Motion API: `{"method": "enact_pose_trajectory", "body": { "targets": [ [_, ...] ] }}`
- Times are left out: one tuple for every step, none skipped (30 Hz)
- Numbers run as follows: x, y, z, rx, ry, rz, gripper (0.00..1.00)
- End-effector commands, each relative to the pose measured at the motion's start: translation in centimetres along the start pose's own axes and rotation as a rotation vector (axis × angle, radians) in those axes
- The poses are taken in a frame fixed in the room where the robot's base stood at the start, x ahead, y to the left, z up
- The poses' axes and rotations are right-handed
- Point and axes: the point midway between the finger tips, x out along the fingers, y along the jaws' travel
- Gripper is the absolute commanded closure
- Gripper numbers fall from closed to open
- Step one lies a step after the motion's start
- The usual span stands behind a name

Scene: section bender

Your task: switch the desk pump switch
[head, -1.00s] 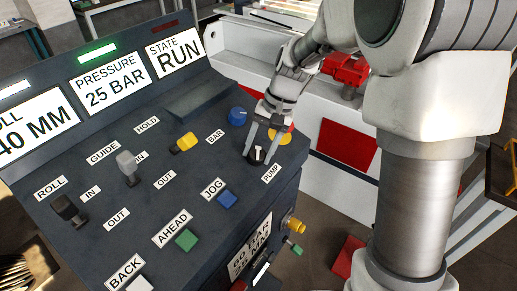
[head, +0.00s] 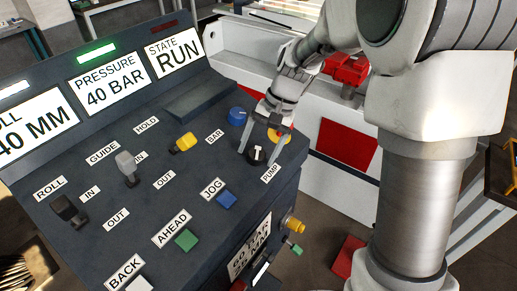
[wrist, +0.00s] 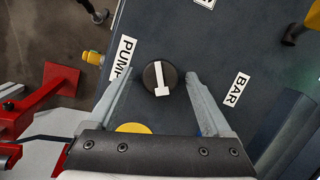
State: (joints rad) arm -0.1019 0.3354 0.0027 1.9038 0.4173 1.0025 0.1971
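The pump switch is a round black knob (head: 257,155) with a white pointer, on the sloped desk panel beside the PUMP label (head: 271,173). In the wrist view the knob (wrist: 160,77) lies just beyond and between my fingertips, its pointer aimed almost straight down the picture. My gripper (head: 260,158) is open, with one finger on each side of the knob and a gap to both. In the wrist view the fingers (wrist: 160,75) stand wide apart with nothing between them in their grip.
A yellow round part (head: 281,135) and a blue knob (head: 238,116) sit close behind the pump knob. A blue JOG button (head: 227,199), green AHEAD button (head: 186,240) and yellow lever (head: 185,142) are to the left. The PRESSURE display (head: 110,83) reads 40 BAR.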

Motion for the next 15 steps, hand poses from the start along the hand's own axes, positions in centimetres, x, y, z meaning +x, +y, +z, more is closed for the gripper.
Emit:
{"method": "enact_pose_trajectory", "body": {
  "targets": [
    [0.0, 0.0, 0.0, 0.0, -0.001, 0.001, 0.17],
    [0.0, 0.0, 0.0, -0.001, -0.001, 0.001, 0.17],
    [0.0, 0.0, 0.0, -0.001, -0.001, 0.001, 0.17],
    [0.0, 0.0, 0.0, -0.001, -0.001, 0.001, 0.17],
    [0.0, 0.0, 0.0, -0.001, -0.001, 0.001, 0.17],
    [-0.1, 0.0, 0.0, -0.001, -0.001, 0.001, 0.17],
    [-0.3, 0.0, 0.0, -0.001, -0.001, 0.0, 0.17],
    [-0.5, 0.0, 0.0, -0.001, 0.0, 0.0, 0.17],
    [-0.9, 0.0, -0.1, -0.002, 0.001, 0.0, 0.17],
    [-1.4, 0.0, -0.1, -0.002, 0.003, -0.001, 0.17],
    [-1.8, 0.0, -0.1, -0.002, 0.002, -0.001, 0.17],
    [-2.5, 0.0, -0.1, -0.002, 0.003, -0.001, 0.17],
    [-3.2, 0.0, -0.1, -0.002, 0.004, -0.001, 0.17],
    [-3.9, 0.0, -0.1, -0.002, 0.005, -0.002, 0.17],
    [-4.8, 0.0, -0.1, -0.002, 0.004, -0.002, 0.17]
  ]
}}
